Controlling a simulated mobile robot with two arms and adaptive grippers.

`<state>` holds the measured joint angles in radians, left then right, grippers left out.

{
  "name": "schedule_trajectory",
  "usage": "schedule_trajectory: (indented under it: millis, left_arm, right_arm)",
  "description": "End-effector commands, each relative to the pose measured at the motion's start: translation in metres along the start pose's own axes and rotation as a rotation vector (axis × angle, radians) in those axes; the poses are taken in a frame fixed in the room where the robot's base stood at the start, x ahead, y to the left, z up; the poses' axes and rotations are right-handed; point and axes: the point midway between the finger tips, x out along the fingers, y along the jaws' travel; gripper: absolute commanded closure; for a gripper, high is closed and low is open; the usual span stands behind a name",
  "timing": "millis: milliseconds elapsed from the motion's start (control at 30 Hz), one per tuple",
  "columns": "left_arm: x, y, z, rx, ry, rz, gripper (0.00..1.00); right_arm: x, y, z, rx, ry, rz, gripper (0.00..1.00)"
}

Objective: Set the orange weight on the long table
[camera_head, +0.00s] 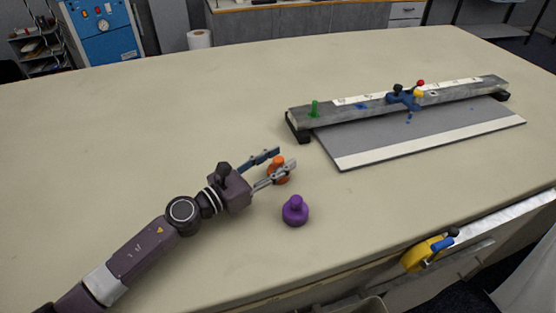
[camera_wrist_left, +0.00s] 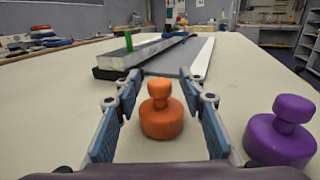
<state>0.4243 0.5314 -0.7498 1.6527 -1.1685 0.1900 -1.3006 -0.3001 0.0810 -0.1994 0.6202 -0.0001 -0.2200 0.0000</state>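The orange weight (camera_head: 279,170) is a squat round body with a knob on top. It stands upright on the long cloth table (camera_head: 130,140). My left gripper (camera_head: 277,161) is low over the table, with its fingers on either side of the orange weight. In the left wrist view the orange weight (camera_wrist_left: 161,112) sits between the two blue finger pads of the left gripper (camera_wrist_left: 160,115), with a gap on both sides. The gripper is open. In the head view a finger hides part of the weight. My right gripper is not in view.
A purple weight (camera_head: 295,211) stands just in front of the left gripper, and shows at right in the wrist view (camera_wrist_left: 281,132). A grey rail (camera_head: 440,97) with a board (camera_head: 420,135) lies at the back right. The table's left side is clear.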

Motion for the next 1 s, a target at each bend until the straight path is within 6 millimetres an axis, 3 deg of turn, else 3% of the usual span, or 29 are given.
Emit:
schedule_trajectory:
  millis: [333, 800, 1000]
  left_arm:
    - [-0.003, 0.001, 0.004, 0.0, 0.001, 0.001, 0.63]
    - [-0.098, 0.0, -0.002, -0.001, 0.004, 0.0, 0.63]
    - [-0.117, 0.0, 0.002, 0.0, 0.001, 0.0, 0.63]
  right_arm:
    - [-0.004, -0.001, 0.0, -0.001, 0.0, -0.001, 1.0]
    - [0.028, -0.003, 0.003, 0.0, 0.0, -0.003, 1.0]
    - [0.034, -0.003, 0.003, 0.0, 0.0, -0.003, 1.0]
